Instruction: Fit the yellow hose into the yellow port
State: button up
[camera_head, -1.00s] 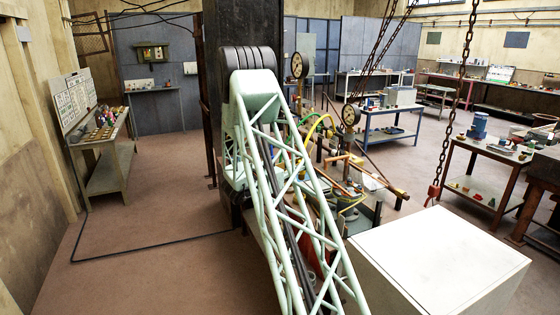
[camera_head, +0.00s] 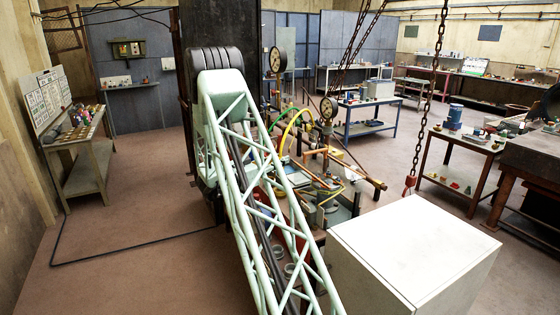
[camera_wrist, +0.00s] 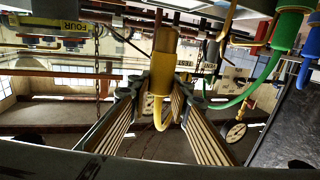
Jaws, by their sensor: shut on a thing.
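My gripper (camera_wrist: 160,103) has its two slatted fingers closed on the yellow fitting (camera_wrist: 164,65), which sits upright in the picture between the fingertips. A short yellow hose (camera_wrist: 160,115) curves from the fitting's lower end between the fingers. In the head view a yellow hose (camera_head: 292,124) arches beside the pipework, and my gripper is hidden there. I cannot make out the yellow port clearly; a yellow pipe (camera_wrist: 228,25) runs at upper right in the wrist view, apart from the held fitting.
A green fitting (camera_wrist: 288,28) with a green hose and a blue hose (camera_wrist: 307,62) are at right in the wrist view.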

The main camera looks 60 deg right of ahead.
jog(key=shift+f+b, duration=1.35)
jog(key=shift+f, duration=1.4)
jog(key=shift+f+b, duration=1.1)
jog(key=shift+f, duration=0.75)
dwell(1.5)
jog(key=o, duration=1.1)
jog(key=shift+a, duration=0.15)
jog(key=shift+v, duration=5.9)
